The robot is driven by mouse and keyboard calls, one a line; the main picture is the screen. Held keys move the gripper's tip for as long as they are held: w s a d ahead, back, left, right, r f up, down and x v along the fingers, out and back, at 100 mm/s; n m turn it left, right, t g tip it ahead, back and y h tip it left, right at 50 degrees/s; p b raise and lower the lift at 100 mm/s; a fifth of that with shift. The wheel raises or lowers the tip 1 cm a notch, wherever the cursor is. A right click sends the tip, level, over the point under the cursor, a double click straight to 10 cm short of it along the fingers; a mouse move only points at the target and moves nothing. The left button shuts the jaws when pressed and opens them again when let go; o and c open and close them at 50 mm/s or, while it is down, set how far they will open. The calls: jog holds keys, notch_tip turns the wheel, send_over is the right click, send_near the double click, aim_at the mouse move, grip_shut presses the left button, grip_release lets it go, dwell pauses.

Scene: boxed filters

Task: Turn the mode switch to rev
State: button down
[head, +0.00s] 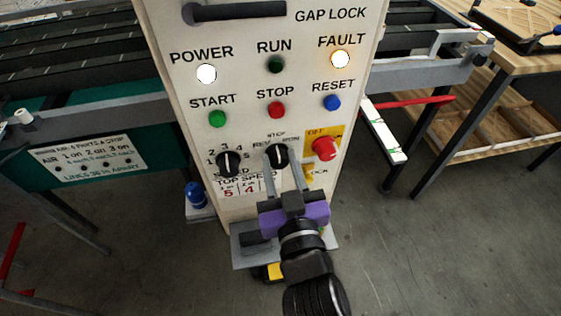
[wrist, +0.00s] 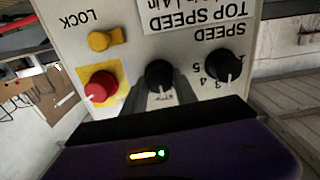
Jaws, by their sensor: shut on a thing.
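The mode switch (head: 277,155) is a black knob on the pale control panel, between the speed knob (head: 229,164) and the red push button (head: 324,149). Labels around it read REV on the left and STOP above; the right one is partly hidden. My gripper (head: 283,168) reaches up from below, its two grey fingers shut on the mode switch. In the wrist view, upside down, the switch (wrist: 159,76) sits between the fingertips. The pointer's exact direction is hard to tell.
The POWER lamp (head: 206,74) and FAULT lamp (head: 340,59) are lit. START (head: 217,118), STOP (head: 277,110) and RESET (head: 332,102) buttons sit above the knobs. A yellow lock latch (wrist: 107,39) is close to the gripper. A wooden bench (head: 500,62) stands at right.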

jog(key=n+p, duration=0.2)
jog(key=n, duration=0.2)
jog(key=shift+r, duration=0.15)
jog(key=shift+a+n+p, duration=0.15)
jog(key=shift+n+p, duration=0.55)
jog(key=shift+n, duration=1.5)
jog(key=c, duration=1)
grip_release()
jog(key=shift+f, duration=0.2)
